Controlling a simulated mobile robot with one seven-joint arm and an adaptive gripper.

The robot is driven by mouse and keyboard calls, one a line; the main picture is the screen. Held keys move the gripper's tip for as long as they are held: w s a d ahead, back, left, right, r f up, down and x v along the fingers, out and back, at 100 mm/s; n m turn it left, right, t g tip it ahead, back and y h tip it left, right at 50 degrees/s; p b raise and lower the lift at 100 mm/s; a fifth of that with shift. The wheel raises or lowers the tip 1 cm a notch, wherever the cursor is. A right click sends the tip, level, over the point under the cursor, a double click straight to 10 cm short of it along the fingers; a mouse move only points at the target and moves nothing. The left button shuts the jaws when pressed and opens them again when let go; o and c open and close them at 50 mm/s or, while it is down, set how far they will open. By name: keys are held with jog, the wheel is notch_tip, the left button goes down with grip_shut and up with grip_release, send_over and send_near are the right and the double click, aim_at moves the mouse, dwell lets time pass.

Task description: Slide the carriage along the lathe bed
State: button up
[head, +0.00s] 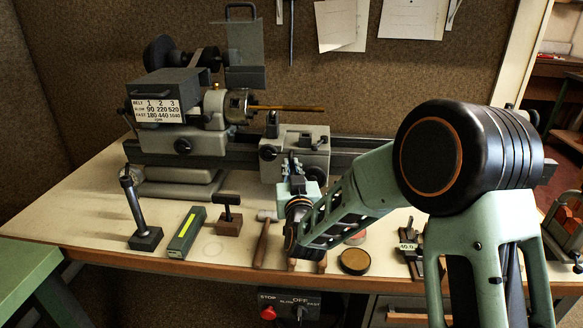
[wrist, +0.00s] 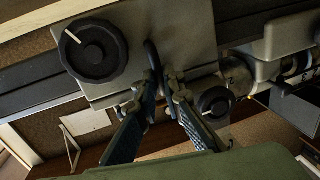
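The lathe carriage (head: 312,160) is a grey block on the dark lathe bed (head: 352,143), right of the chuck. In the wrist view its grey face (wrist: 178,35) fills the upper middle, with a large black handwheel (wrist: 93,48) and a smaller black knob (wrist: 214,103). My gripper (head: 291,164) is at the front of the carriage. In the wrist view my gripper's two fingers (wrist: 162,84) converge at a slim dark handle (wrist: 152,54) on the carriage front. I cannot tell whether both fingertips press on it. The arm partly hides the bed's right side.
The chuck (head: 237,105) holds a brass rod (head: 285,108) above the carriage. The stop switch box (head: 289,306) is below the bench edge.

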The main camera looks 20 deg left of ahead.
grip_shut()
jog(key=w+d+b, duration=0.3)
jog(key=w+d, duration=0.1)
jog(key=d, duration=1.3)
jog(key=w+d+b, duration=0.4)
jog(key=d, duration=1.3)
jog(key=shift+w+d, duration=0.15)
jog(key=shift+d, duration=0.25)
jog(key=o, duration=0.7)
grip_release()
jog(key=shift+a, duration=0.15)
jog(key=shift+c, duration=0.2)
jog(key=v, duration=1.2)
